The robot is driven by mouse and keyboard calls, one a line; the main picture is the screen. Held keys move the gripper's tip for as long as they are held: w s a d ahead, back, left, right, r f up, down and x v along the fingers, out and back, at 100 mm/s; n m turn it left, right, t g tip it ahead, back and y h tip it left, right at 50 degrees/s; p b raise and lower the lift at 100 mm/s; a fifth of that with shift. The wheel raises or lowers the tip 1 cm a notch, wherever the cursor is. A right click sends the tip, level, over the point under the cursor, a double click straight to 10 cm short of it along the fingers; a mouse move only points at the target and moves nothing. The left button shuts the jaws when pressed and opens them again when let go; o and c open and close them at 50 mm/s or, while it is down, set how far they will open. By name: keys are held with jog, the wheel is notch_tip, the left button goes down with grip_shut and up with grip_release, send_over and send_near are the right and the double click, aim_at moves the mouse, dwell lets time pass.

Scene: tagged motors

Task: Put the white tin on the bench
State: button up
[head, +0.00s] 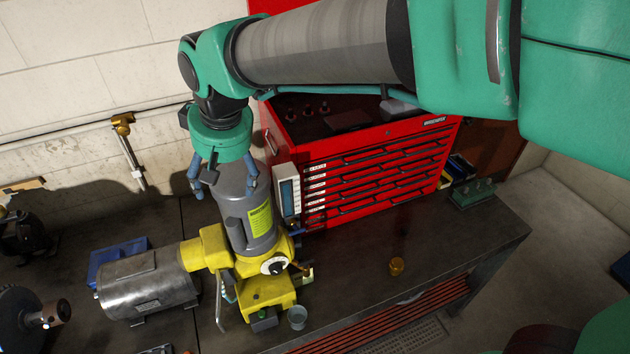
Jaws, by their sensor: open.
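My gripper (225,186) points down with its fingers spread over the top of an upright grey motor (236,208) with a yellow-green label. I cannot tell if the fingers touch it. A small pale grey-white cylinder (297,318), the only thing like a white tin that I see, stands at the front of the dark bench (345,267). It is just right of the yellow base (258,297) under the motor, below and to the right of my gripper. Nothing is visibly held.
A silver motor (148,287) lies left of the yellow base, with a blue tray (116,258) behind it. A red tool chest (370,165) stands at the back.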

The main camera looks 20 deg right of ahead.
jog(key=s+d+f+m+t+h, duration=0.1)
jog(key=s+d+m, duration=0.3)
jog(key=s+d, duration=1.4)
jog(key=shift+s+d+t, duration=0.15)
jog(key=shift+s+t, duration=0.35)
jog(key=shift+s, duration=0.05)
jog(key=shift+f, duration=0.1)
notch_tip(320, 180, down, 15)
jog(key=b, duration=1.5)
